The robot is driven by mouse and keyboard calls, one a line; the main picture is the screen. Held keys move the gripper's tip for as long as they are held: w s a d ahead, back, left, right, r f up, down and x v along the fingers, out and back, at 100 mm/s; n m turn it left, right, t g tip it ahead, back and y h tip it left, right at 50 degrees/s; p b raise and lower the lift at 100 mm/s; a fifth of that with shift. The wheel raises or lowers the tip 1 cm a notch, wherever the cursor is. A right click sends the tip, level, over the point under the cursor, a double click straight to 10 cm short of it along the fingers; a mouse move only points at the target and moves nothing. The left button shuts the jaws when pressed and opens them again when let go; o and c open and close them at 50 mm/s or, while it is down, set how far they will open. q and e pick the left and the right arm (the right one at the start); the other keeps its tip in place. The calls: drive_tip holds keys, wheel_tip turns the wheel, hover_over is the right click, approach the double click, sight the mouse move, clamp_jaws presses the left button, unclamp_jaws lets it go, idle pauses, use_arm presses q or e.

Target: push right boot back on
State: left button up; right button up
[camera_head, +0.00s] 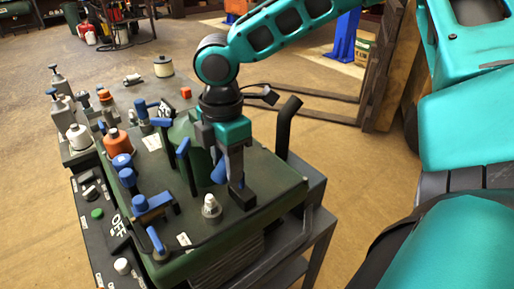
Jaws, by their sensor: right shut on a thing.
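The green machine top (270,195) fills the middle of the view. My right gripper (238,190) points down over its right part, with its jaws shut. A blue piece (218,172) shows at the gripper's left side, most likely the right boot; the finger and palm hide the rest of it. A bare pale plug with a metal base (210,207) stands upright on the machine top, left of and nearer than the fingertips. The blue piece is apart from this plug. My left gripper is out of view.
Several blue-capped parts (145,204) and an orange knob (117,143) crowd the machine's left side. A dark upright pipe (286,128) stands just behind the gripper to the right. A control panel with an OFF label (117,226) is at the front left.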

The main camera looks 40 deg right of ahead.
sight(212, 195)
drive_tip(key=shift+a+f, duration=0.2)
drive_tip(key=shift+a, duration=0.25)
drive_tip(key=shift+a+f, duration=0.2)
drive_tip(key=shift+a, duration=0.25)
drive_tip(key=shift+w+a+f+b, duration=0.15)
drive_tip(key=shift+a+f+b, duration=0.65)
drive_tip(key=shift+a, duration=0.25)
drive_tip(key=shift+w+a+f+b, duration=0.1)
drive_tip(key=shift+a+f+b, duration=0.7)
drive_tip(key=shift+f, duration=0.25)
drive_tip(key=o, duration=0.6)
drive_tip(key=shift+a, duration=0.1)
drive_tip(key=shift+o, duration=0.2)
drive_tip(key=shift+r, duration=0.1)
